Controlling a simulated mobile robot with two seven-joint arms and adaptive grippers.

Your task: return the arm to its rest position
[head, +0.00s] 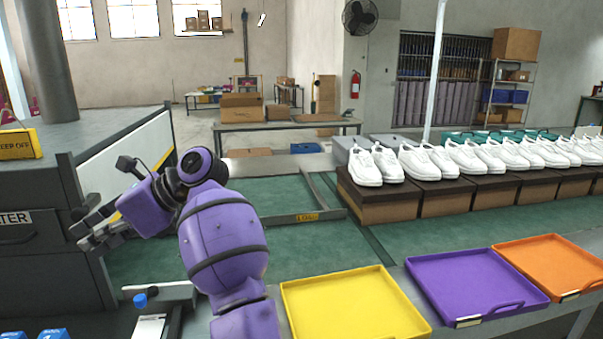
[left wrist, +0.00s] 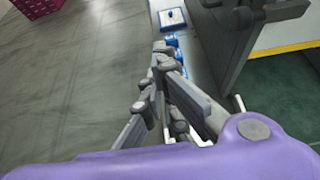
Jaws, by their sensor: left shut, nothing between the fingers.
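My left arm is purple and rises from the bottom of the head view. Its gripper (head: 92,228) points left, beside the dark grey machine. In the left wrist view the gripper's fingers (left wrist: 158,85) are together with nothing between them. My right gripper is in neither view.
The dark machine (head: 45,262) stands close to my left gripper. A yellow tray (head: 350,305), a purple tray (head: 475,283) and an orange tray (head: 550,265) lie empty at the front. White shoes (head: 365,166) stand on brown boxes (head: 380,200) at right. The green belt's (head: 300,245) middle is clear.

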